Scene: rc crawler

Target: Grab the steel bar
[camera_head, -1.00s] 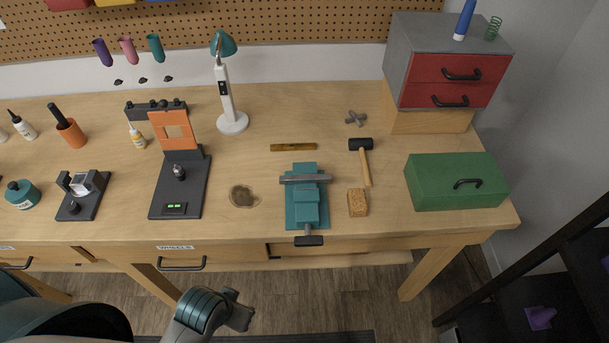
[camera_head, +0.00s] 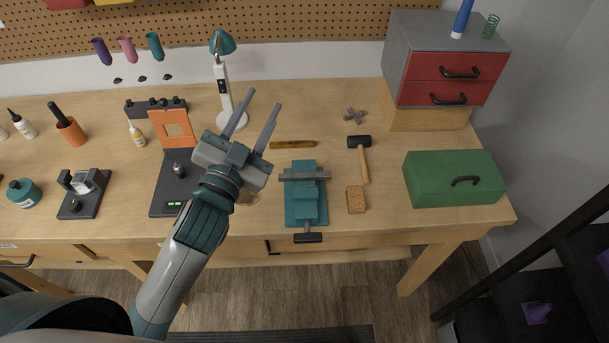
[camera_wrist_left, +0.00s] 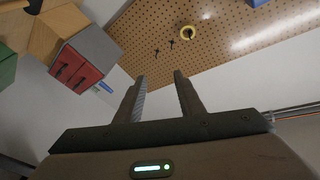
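The steel bar (camera_head: 292,177) is a thin grey bar lying crosswise in the teal vise (camera_head: 306,205) near the front middle of the workbench. Its left end sticks out past the vise. My left gripper (camera_head: 265,115) is raised over the bench, up and to the left of the bar, with its fingers spread apart and nothing between them. In the left wrist view the open fingers (camera_wrist_left: 160,85) point toward the wall and pegboard, and the bar is not in sight. My right gripper is not in view.
A small wooden level (camera_head: 293,144) lies behind the vise. A mallet (camera_head: 361,150) and a tan block (camera_head: 355,200) are to its right, and a green toolbox (camera_head: 435,190) is farther right.

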